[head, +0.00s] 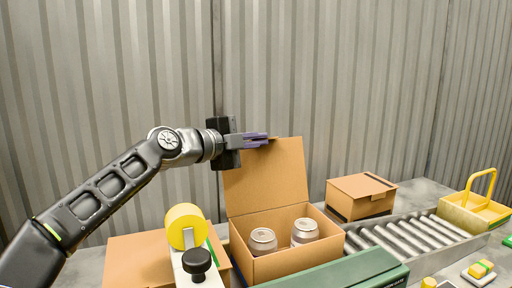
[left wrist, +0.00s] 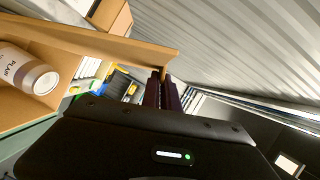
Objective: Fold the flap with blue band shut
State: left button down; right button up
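An open cardboard box (head: 285,262) stands in front of me with its tall flap (head: 268,183) upright at the back. No blue band shows on the flap's visible face. My left gripper (head: 267,139) is at the flap's top edge, towards its left corner, with its purple fingers close together. In the left wrist view the fingers (left wrist: 164,88) lie beside the end of the flap (left wrist: 130,47); I cannot tell whether they touch it. Two cans, a left can (head: 263,240) and a right can (head: 304,231), stand inside the box. My right gripper is not in view.
A roller conveyor (head: 415,236) runs at the right, with a closed carton (head: 361,195) behind it and a yellow basket (head: 474,212) beyond. A yellow roll (head: 184,226) stands left of the box. A green case (head: 345,272) is in front.

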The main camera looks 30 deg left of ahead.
pick_arm(q)
jog(key=s+d+f+m+t+b, duration=0.1)
jog(key=s+d+m+b, duration=0.4)
jog(key=b, duration=0.9)
jog(key=shift+s+d+m+t, duration=0.2)
jog(key=shift+d+m+t, duration=0.35)
jog(key=shift+d, duration=0.85)
jog(key=c, duration=1.6)
grip_release()
jog(key=b+v, duration=0.1)
jog(key=v, duration=0.6)
jog(key=shift+s+a+f, duration=0.15)
jog(key=shift+s+f, duration=0.05)
jog(key=shift+s, duration=0.2)
